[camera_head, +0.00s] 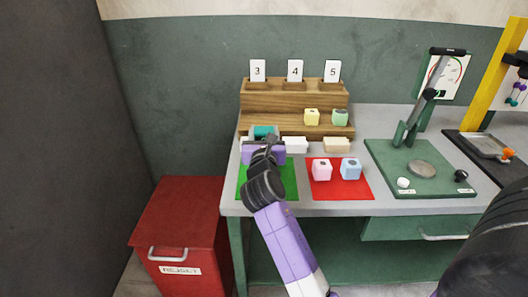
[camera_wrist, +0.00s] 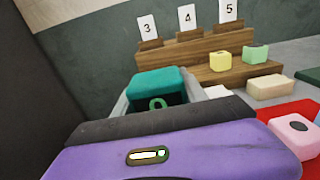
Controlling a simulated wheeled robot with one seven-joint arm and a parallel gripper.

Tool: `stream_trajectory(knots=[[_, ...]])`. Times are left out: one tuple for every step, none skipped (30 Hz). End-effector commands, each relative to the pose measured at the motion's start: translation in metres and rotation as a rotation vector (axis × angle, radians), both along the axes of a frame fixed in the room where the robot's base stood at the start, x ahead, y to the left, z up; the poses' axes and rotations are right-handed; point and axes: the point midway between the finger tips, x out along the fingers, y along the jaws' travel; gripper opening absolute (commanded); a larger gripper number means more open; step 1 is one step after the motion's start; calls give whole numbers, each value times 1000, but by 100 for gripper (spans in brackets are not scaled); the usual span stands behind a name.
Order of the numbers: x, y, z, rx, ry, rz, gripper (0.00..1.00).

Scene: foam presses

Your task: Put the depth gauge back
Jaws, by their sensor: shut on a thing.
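My gripper (camera_head: 263,137) is over the back left of the bench, behind the green mat. Its grey fingers are shut on a teal block-shaped thing (camera_wrist: 156,84) with a dark face and a small green ring. The teal thing (camera_head: 265,130) also shows at the gripper's tip in the head view, in front of the wooden stepped rack (camera_head: 295,102). No other thing looks like a depth gauge, but I cannot tell for certain that this is it. Its underside is hidden by my wrist.
White (camera_head: 294,145) and beige (camera_head: 336,145) blocks stand right of my gripper. Yellow (camera_head: 311,117) and green (camera_head: 340,117) cubes sit on the rack. Pink (camera_head: 322,170) and blue (camera_head: 350,169) cubes sit on the red mat (camera_head: 325,191). A lever press (camera_head: 407,135) stands right; a red reject bin (camera_head: 180,215) stands left.

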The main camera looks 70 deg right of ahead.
Motion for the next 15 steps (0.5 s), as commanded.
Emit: stream_trajectory(knots=[[0,0,-6,-1,2,-1,0],[0,0,-7,0,1,-1,0],[0,0,-9,0,0,0,0],[0,0,-11,0,-1,0,0],[0,0,-13,0,0,0,0],[0,0,-18,0,1,0,0],[0,0,-23,-1,2,0,0],[0,0,-29,0,2,0,0],[0,0,-35,1,3,0,0],[0,0,-40,0,2,0,0],[0,0,-43,0,2,-1,0],[0,0,-47,0,1,0,0],[0,0,-49,0,1,0,0],[0,0,-51,0,0,0,0],[0,0,-52,-1,0,0,0]])
